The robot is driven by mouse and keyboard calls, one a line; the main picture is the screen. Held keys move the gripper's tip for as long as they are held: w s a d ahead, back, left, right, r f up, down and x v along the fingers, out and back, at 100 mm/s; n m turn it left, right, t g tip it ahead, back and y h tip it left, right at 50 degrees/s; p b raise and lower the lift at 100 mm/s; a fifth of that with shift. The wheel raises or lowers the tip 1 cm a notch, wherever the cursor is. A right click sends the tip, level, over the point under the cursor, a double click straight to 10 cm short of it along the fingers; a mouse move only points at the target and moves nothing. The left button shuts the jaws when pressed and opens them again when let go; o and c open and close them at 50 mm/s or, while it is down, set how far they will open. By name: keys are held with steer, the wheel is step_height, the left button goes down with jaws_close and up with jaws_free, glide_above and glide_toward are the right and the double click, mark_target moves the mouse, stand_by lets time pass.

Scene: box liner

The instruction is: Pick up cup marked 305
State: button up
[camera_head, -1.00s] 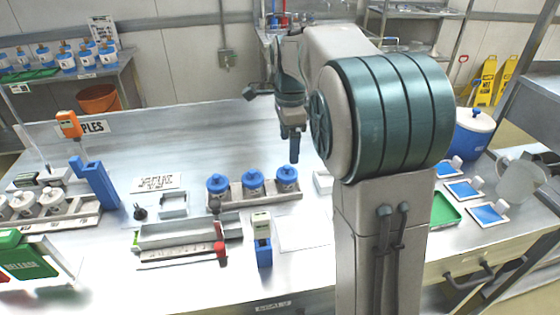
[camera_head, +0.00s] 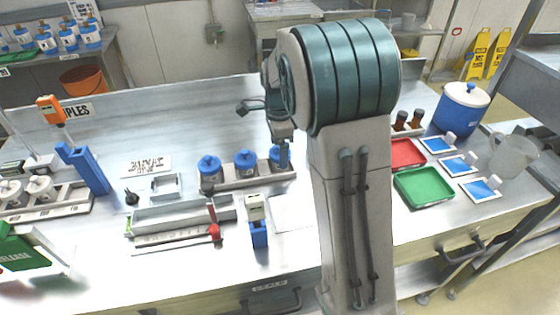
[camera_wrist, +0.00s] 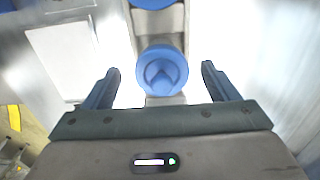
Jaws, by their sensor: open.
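Three white cups with blue lids stand in a grey rack (camera_head: 245,181) on the bench in the head view: a left cup (camera_head: 209,172), a middle cup (camera_head: 245,163) and a right cup (camera_head: 277,160). Their markings are too small to read, so I cannot tell which is 305. My gripper (camera_head: 285,158) is at the right cup and partly covers it. In the wrist view my gripper (camera_wrist: 160,70) is open, with its fingers on either side of one blue lid (camera_wrist: 162,72) and gaps on both sides. A second blue lid (camera_wrist: 153,3) shows at the top edge.
A blue-and-white device (camera_head: 258,222) and a grey tray (camera_head: 170,217) stand in front of the rack. A white sheet (camera_head: 292,212) lies to the right. Red (camera_head: 405,153) and green (camera_head: 425,187) trays and a blue cooler (camera_head: 461,108) are at right. Bench behind the rack is clear.

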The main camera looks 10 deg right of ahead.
steer(key=shift+w+f, duration=0.1)
steer(key=shift+f, duration=1.25)
steer(key=c, duration=1.1)
steer(key=shift+r, duration=0.15)
